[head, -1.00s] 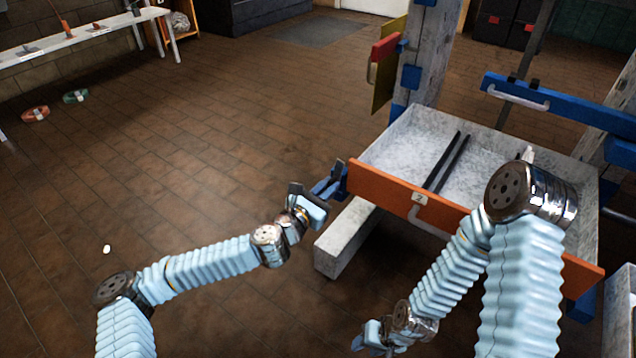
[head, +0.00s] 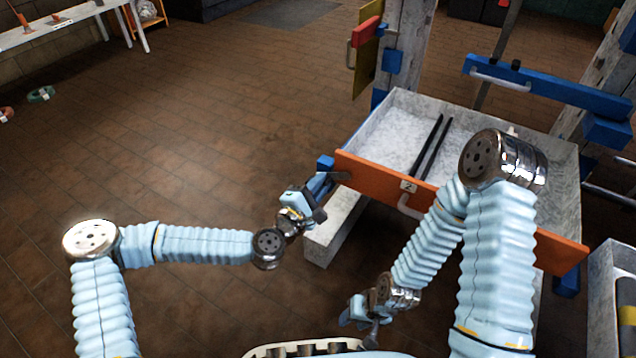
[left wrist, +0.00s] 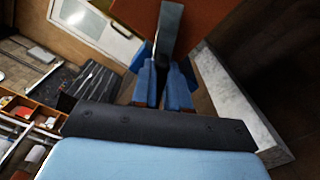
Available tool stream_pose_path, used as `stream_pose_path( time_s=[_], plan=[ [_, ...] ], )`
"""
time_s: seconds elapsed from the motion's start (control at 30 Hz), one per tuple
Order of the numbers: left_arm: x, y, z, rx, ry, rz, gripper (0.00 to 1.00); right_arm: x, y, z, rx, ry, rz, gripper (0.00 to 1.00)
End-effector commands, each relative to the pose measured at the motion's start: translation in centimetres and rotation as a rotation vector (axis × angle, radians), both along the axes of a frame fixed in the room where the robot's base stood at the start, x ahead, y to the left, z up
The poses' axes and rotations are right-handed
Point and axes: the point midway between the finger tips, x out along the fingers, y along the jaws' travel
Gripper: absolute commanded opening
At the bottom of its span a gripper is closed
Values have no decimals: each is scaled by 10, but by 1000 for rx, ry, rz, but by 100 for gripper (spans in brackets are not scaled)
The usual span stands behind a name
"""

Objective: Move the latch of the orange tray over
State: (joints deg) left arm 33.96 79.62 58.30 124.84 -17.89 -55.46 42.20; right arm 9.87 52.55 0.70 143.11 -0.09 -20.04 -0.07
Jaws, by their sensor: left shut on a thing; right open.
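The orange tray (head: 470,207) is a grey-white drawer, pulled out, with an orange front, a "2" label and a pale handle. Its latch, a dark grey lever (left wrist: 170,32), is at the left end of the orange front, beside a blue block (head: 325,163). My left gripper (head: 322,186) is at that end. In the left wrist view its blue fingers (left wrist: 164,88) are shut on the lever, with the orange front behind. The exact contact is partly hidden. My right gripper (head: 360,318) is open and empty, low in front of the tray. My right arm hides part of the front.
A grey beam (head: 328,235) juts out below the tray's left end. A blue bar (head: 550,88) with a handle crosses above the tray. A red-and-blue piece (head: 366,38) hangs on the left post.

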Motion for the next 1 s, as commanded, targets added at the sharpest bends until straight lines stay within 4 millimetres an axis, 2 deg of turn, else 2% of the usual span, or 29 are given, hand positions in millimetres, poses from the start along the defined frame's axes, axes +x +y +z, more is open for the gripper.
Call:
stream_pose_path(
  time_s=[0.5, 1.0],
  plan=[
    [1, -3, -4, 316, -240, 3, 0, 1, 0, -9, 0, -2, -1, 43],
    [1, -3, -5, 404, -305, 4, 0, 1, 0, -11, 0, -2, -2, 43]
  ],
)
